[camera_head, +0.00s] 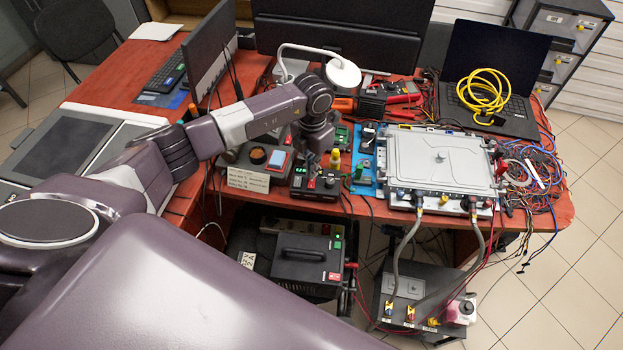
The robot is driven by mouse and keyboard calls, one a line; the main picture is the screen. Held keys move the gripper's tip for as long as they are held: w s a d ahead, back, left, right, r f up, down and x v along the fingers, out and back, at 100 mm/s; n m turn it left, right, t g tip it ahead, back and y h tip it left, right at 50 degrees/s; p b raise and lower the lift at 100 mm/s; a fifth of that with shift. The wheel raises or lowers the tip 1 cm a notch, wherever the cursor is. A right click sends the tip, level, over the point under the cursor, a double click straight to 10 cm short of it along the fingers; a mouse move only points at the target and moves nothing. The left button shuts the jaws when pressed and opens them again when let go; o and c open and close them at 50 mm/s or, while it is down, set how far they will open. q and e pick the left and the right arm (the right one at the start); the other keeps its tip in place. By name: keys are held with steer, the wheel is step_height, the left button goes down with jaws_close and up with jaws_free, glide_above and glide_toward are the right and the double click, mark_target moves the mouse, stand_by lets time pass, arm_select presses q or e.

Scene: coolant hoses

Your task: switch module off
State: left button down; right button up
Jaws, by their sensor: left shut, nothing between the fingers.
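My left arm reaches in from the left over the red table. Its gripper (314,160) points down, shut and empty, above a small black control box (316,192) near the table's front edge. This box has a green display (299,170), a red switch (311,184) and other small controls. I cannot tell whether the fingertips touch the box; they are small and dark here. A large silver module (440,160) with hose connectors lies to the right. Which position any switch is in cannot be told. My right gripper is not in view.
A second box with a black knob and lit button (277,159) stands left of the control box, with a white label (248,180) in front. A white lamp (343,74), laptop (492,75), yellow cable (484,92) and loose wires crowd the table. Grey hoses (402,250) hang in front.

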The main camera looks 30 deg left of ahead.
arm_select(q)
steer(key=shift+r+p, duration=1.3)
steer(key=shift+r, duration=1)
steer(key=shift+d+f, duration=0.1)
